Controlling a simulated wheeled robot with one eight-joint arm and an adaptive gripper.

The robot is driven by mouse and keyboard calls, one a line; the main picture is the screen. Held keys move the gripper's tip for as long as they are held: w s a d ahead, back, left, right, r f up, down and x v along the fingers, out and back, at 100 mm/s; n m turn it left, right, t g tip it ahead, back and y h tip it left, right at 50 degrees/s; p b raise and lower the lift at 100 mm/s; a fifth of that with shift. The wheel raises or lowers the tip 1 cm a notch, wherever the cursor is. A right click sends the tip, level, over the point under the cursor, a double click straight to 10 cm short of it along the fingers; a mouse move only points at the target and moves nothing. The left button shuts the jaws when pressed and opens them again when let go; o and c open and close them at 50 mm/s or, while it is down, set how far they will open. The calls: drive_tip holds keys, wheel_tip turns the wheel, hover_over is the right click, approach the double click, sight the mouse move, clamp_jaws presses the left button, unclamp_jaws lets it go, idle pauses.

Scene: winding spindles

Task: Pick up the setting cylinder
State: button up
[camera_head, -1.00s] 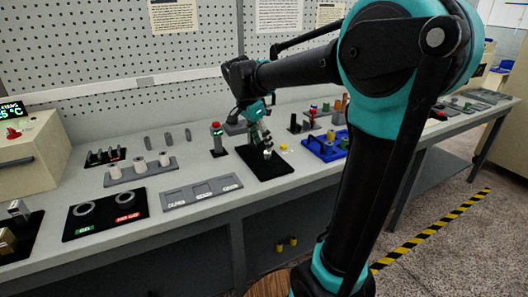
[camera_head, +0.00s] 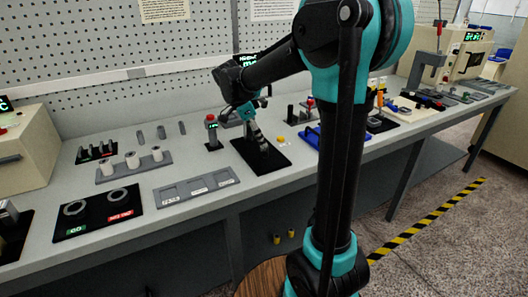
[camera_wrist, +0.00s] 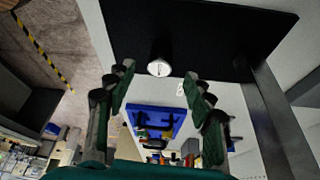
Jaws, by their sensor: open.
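The setting cylinder appears to be the short upright cylinder with a pale round end (camera_wrist: 159,68) in the wrist view. It stands on a black mat (camera_wrist: 205,30). My gripper (camera_wrist: 158,76) is open, with one finger on each side of the cylinder's pale end and visible gaps between. I cannot tell how far the fingertips reach down beside it. In the head view my gripper (camera_head: 259,143) is low over the black mat (camera_head: 278,163), and the cylinder is hard to tell apart from the fingers.
A post with a red top (camera_head: 211,131) stands just left of the mat. A grey tray with recesses (camera_head: 195,189) lies to the front left. A blue tray (camera_head: 309,138) is to the right, and a small yellow button (camera_head: 280,139) is near the mat.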

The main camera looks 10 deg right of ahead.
sight(264, 151)
drive_tip(key=shift+x, duration=3.05)
drive_tip(key=shift+a, duration=0.1)
clamp_jaws()
